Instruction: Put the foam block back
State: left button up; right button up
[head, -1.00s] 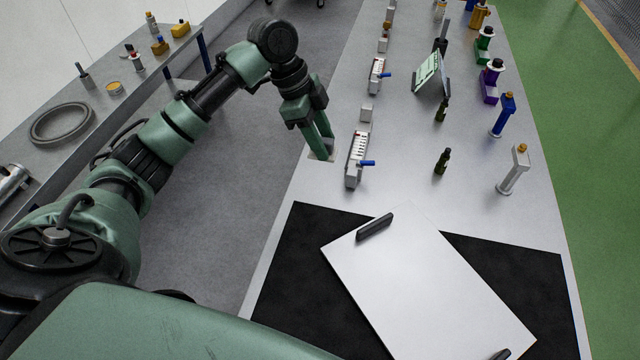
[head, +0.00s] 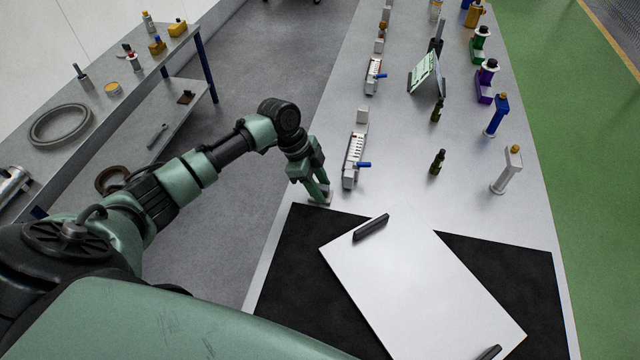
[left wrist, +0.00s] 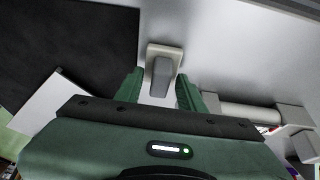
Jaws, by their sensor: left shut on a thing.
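My left gripper (head: 322,196) is low over the left edge of the grey bench (head: 400,190), just behind the black mat. In the left wrist view (left wrist: 160,94) its two green fingers are shut on a grey block (left wrist: 162,73) with a pale, flat, square end. I cannot tell by its look whether this is the foam block, or whether it touches the bench. In the head view the fingers mostly hide it. My right gripper is not in view.
A pale dial unit with a blue lever (head: 354,160) stands close to the right of my left gripper. A black mat (head: 285,270) with a white board (head: 420,280) lies in front. A side table (head: 60,150) is at left.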

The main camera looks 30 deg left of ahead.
pick_arm(q)
jog(key=shift+f, duration=0.15)
jog(key=o, duration=1.3)
jog(key=shift+r, duration=0.35)
jog(key=shift+b+v, duration=1.15)
jog(key=shift+v, duration=4.75)
